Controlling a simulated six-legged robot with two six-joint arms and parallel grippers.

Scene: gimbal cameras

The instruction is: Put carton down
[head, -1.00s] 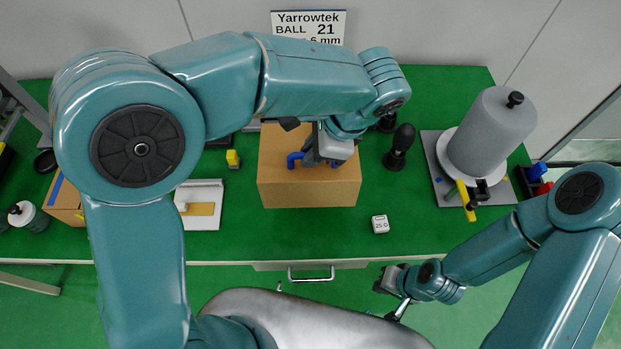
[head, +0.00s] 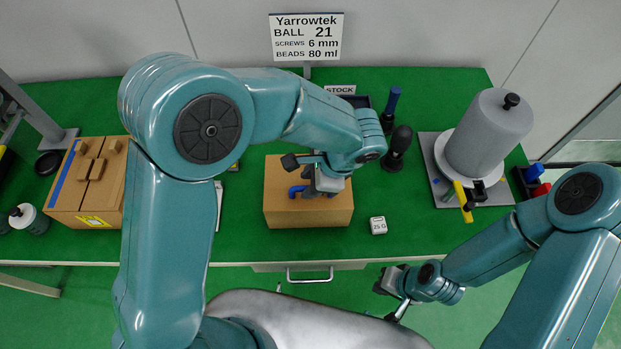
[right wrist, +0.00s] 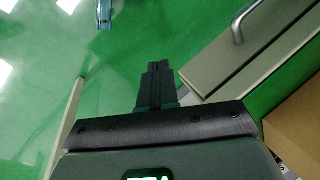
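The brown carton (head: 308,215) is at the middle of the green table in the head view, with a blue handle (head: 296,190) on top. My left gripper (head: 314,190) is at the handle on the carton's top and looks shut on it; the wrist partly hides the fingers. The carton is upright, on the table or just above it; I cannot tell which. My right gripper (head: 388,284) is in front of the table's front edge, away from the carton. In the right wrist view its fingers (right wrist: 157,75) are together and empty.
Another brown carton (head: 88,180) with a blue stripe stands at the left. A small white block (head: 378,225) is close to the held carton's right. A black-knobbed tool (head: 398,145) stands behind, and a grey cylinder (head: 490,135) at right.

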